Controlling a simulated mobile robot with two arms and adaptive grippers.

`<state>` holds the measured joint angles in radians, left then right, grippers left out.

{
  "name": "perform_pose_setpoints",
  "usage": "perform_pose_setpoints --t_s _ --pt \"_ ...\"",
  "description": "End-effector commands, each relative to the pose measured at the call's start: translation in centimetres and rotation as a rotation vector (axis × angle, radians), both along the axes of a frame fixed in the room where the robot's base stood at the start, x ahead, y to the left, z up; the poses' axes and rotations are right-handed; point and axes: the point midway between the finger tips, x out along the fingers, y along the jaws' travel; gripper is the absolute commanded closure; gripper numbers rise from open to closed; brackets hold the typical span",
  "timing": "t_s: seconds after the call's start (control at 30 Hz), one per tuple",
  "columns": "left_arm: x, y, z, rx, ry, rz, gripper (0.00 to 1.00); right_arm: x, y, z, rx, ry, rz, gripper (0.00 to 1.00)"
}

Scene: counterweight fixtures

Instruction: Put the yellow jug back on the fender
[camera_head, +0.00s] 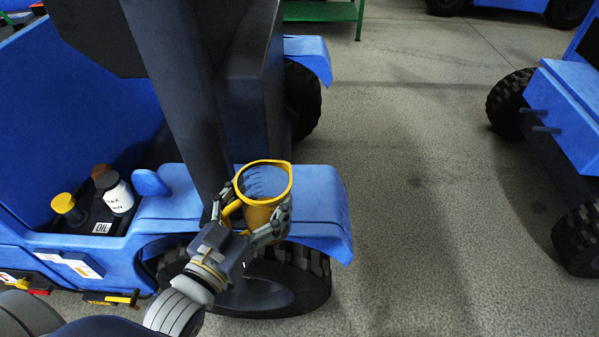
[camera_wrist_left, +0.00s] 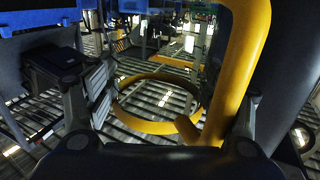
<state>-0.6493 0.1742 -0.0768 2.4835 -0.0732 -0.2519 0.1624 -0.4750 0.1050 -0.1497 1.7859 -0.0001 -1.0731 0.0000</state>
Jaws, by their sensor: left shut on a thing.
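The yellow jug (camera_head: 258,212) has a yellow rim and a see-through upper wall with dark marks. It is upright or nearly so in the head view. My left gripper (camera_head: 254,222) is shut on the jug at its handle side. In the left wrist view the jug's yellow handle (camera_wrist_left: 243,62) runs between the fingers of the left gripper (camera_wrist_left: 172,112), with the round yellow rim behind. The blue fender (camera_head: 322,207) lies behind and right of the jug, above a black wheel. I cannot tell whether the jug touches it. My right gripper is out of view.
A dark slanted post (camera_head: 190,100) stands close behind my left gripper. A recess at left holds a white bottle (camera_head: 119,197) and a yellow-capped container (camera_head: 64,204). Another blue vehicle (camera_head: 570,105) stands at right, with clear floor between.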

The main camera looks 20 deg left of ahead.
Motion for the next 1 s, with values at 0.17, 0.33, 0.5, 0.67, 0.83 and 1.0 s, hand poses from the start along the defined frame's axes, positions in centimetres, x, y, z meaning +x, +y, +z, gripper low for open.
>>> perform_pose_setpoints --t_s 0.17,0.33,0.5,0.67,0.83,1.0 --pt "2.4 -0.1 0.1 0.0 -0.01 -0.001 0.87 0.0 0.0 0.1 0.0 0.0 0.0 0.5" --pt "5.4 -0.2 -0.2 0.002 -0.009 0.0 0.87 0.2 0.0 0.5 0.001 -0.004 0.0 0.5" --pt "8.4 -0.4 -0.6 0.001 -0.008 -0.001 0.87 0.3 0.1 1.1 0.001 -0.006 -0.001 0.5" --pt "11.5 -0.5 -0.9 0.001 -0.007 0.0 0.87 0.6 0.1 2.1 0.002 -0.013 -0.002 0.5" --pt "14.3 -0.7 -1.2 0.0 -0.007 -0.001 0.87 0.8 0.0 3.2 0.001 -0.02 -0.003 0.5" --pt "15.6 -0.8 -1.3 -0.001 -0.005 -0.001 0.87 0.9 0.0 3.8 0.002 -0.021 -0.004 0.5"
